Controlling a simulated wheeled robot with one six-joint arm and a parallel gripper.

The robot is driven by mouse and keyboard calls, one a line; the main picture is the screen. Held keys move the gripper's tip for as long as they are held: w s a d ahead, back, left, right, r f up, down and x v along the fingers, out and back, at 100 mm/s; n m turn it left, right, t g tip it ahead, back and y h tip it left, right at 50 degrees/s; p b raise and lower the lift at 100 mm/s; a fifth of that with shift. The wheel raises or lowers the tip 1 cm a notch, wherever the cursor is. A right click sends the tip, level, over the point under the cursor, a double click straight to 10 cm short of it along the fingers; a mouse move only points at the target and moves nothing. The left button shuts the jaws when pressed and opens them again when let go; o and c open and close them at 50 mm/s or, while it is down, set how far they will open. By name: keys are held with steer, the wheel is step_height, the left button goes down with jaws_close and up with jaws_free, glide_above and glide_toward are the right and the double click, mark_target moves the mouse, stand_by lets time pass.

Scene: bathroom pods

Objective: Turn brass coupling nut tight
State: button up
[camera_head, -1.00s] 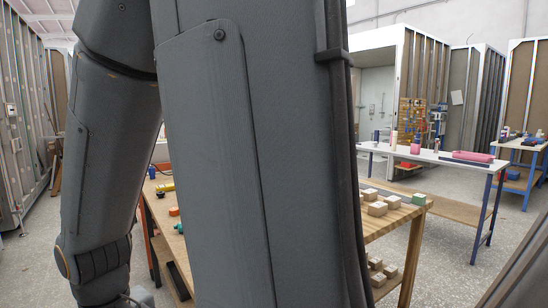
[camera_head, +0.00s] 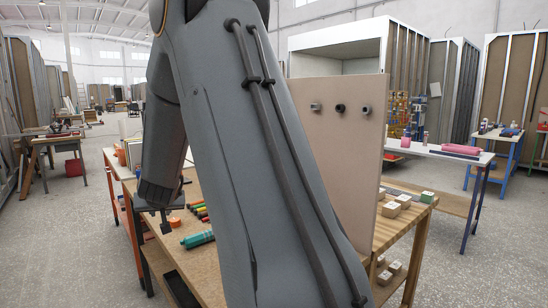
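A tan upright panel (camera_head: 345,160) stands on the wooden workbench, right of my arm. Three small fittings sit in a row on its upper face: a grey one (camera_head: 315,107), a dark one (camera_head: 340,108) and another grey one (camera_head: 366,110). None looks clearly brass at this size, so I cannot tell which is the coupling nut. My gripper (camera_head: 164,218) hangs over the left part of the bench, well left of the panel and lower than the fittings. Its fingers are small and dark, and their opening is unclear. My arm hides the panel's left side and much of the bench.
On the wooden workbench (camera_head: 205,270) lie a teal tool (camera_head: 198,240), an orange ring (camera_head: 175,222) and several coloured sticks. Wooden blocks (camera_head: 391,209) sit at its right end. A white table (camera_head: 435,152) stands behind on the right.

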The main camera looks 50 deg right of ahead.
steer(key=w+d+r+m+h+p, duration=0.1)
steer(key=w+d+r+m+h, duration=0.15)
steer(key=d, duration=0.45)
steer(key=w+d+r+m+h, duration=0.1)
steer(key=d+r+m+h, duration=0.15)
steer(key=d, duration=0.45)
steer(key=w+d+r+m+h+p, duration=0.1)
steer(key=w+d+r+h, duration=0.2)
steer(key=d, duration=0.4)
steer(key=s+d+m+g+h+p, duration=0.1)
steer(key=s+d+m+g+h, duration=0.1)
steer(key=s+d+g, duration=0.2)
steer(key=s+d+r+m+g+h+p, duration=0.1)
steer(key=s+d+m+g+h, duration=0.1)
steer(key=d, duration=0.9)
steer(key=s+d+m+g+h+p, duration=0.1)
steer(key=s+d+m+g+h, duration=0.1)
steer(key=s+d+m+g, duration=0.2)
steer(key=shift+s+d+r+g+h, duration=0.15)
steer(key=shift+s+d+g, duration=0.35)
steer(key=shift+s+d, duration=0.35)
steer(key=shift+s+d+r+g+h, duration=0.15)
steer(key=shift+s+d+g, duration=0.35)
steer(key=shift+s+d, duration=0.3)
steer(key=shift+w, duration=0.1)
jaws_close()
